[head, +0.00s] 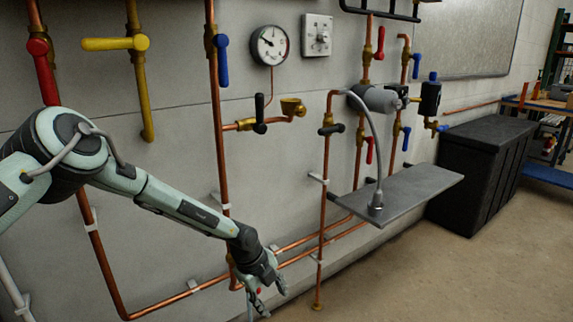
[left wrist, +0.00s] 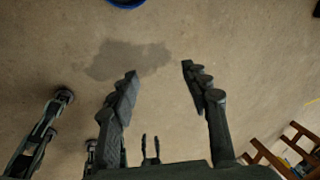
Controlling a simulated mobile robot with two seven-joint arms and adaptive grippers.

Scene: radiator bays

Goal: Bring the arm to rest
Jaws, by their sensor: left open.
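My left arm comes in from the left of the head view, stretched down and to the right in front of the wall pipes. My left gripper (head: 266,294) hangs low at its end, fingers pointing down, in front of the low copper pipes. In the left wrist view its two dark fingers (left wrist: 160,70) stand wide apart with only floor between them. It holds nothing. I cannot tell how far it is from the pipes. My right gripper does not show clearly in either view.
Copper pipes with a red-handled valve (head: 37,47), a yellow-handled valve (head: 115,43) and a gauge (head: 269,45) line the wall. A grey shelf (head: 420,190) juts out, right of the gripper. A black chest (head: 485,170) stands beyond. The floor (head: 440,270) at front right is clear.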

